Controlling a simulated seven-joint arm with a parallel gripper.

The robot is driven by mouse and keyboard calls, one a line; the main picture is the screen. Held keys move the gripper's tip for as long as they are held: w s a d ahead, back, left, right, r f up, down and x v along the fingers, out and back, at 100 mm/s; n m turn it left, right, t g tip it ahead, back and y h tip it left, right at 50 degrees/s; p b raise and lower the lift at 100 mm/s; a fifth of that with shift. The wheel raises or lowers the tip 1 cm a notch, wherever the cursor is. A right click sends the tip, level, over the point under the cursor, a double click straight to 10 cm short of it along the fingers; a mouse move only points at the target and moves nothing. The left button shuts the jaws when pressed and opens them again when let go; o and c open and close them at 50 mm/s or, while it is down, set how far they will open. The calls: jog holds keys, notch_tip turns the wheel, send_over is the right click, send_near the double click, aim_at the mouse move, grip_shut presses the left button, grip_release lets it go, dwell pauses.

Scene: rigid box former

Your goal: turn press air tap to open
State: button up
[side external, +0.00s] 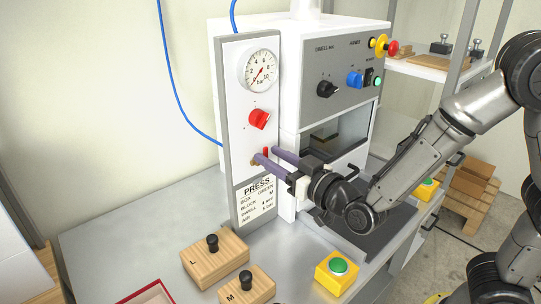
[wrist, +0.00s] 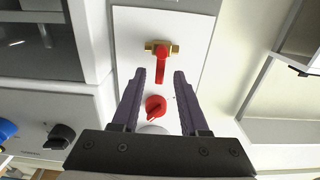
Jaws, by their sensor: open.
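The press air tap is a brass fitting with a red lever (wrist: 161,66) on the white panel; the lever stands across the brass body (wrist: 152,47). In the side view the red lever (side external: 266,152) is partly hidden by my gripper's fingers. My gripper (side external: 266,154) is open, with its two purple fingers reaching to the panel at the tap. In the wrist view the lever lies between the fingertips of my gripper (wrist: 159,72), with a gap on both sides. I cannot tell how deep the fingers reach around it.
A red knob (side external: 259,119) and a pressure gauge (side external: 259,69) sit above the tap on the panel. A PRESS placard (side external: 256,201) is below. Wooden blocks (side external: 214,258) and a green button box (side external: 337,268) stand on the bench. The press opening (side external: 345,135) is to the right.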

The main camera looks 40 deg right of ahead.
jog(key=shift+w, duration=0.55)
grip_shut()
